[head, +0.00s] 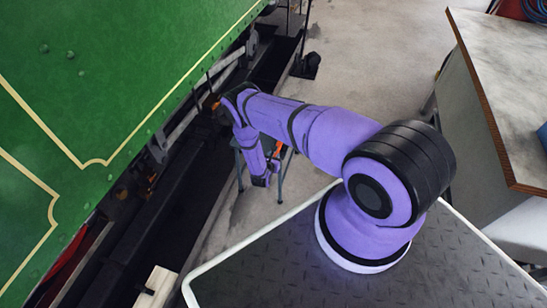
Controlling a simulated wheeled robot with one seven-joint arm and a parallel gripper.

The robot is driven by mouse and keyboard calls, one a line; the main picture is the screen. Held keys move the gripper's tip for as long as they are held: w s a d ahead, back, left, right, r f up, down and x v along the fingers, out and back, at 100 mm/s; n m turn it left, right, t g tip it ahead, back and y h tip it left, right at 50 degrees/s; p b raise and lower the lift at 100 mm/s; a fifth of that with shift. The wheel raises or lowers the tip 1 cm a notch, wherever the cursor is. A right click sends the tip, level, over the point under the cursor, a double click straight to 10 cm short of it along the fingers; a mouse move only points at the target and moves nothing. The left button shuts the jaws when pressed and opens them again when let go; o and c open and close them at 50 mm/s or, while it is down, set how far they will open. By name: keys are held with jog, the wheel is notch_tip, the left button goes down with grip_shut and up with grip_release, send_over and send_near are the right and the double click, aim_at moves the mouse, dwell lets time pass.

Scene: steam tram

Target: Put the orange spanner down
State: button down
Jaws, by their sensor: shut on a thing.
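My purple arm reaches out to the left and then bends down, in the head view. My gripper (268,177) is at its lower end, small and dark, beside a small stand with thin grey legs (239,170). It is shut on the orange spanner (277,150), which shows only as a small orange strip just right of the gripper. The rest of the spanner is hidden by the gripper and arm. Whether the spanner touches the stand's top cannot be told; my arm covers most of that top.
The green tram side (110,60) with yellow lining fills the left, with dark running gear and a pit below it. A workbench (510,90) stands at the right. A pale wooden block (156,287) is at the bottom left.

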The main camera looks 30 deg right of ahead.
jog(key=shift+f, duration=0.4)
jog(key=c, duration=0.8)
grip_release()
jog(key=shift+r, duration=0.5)
jog(key=v, duration=1.2)
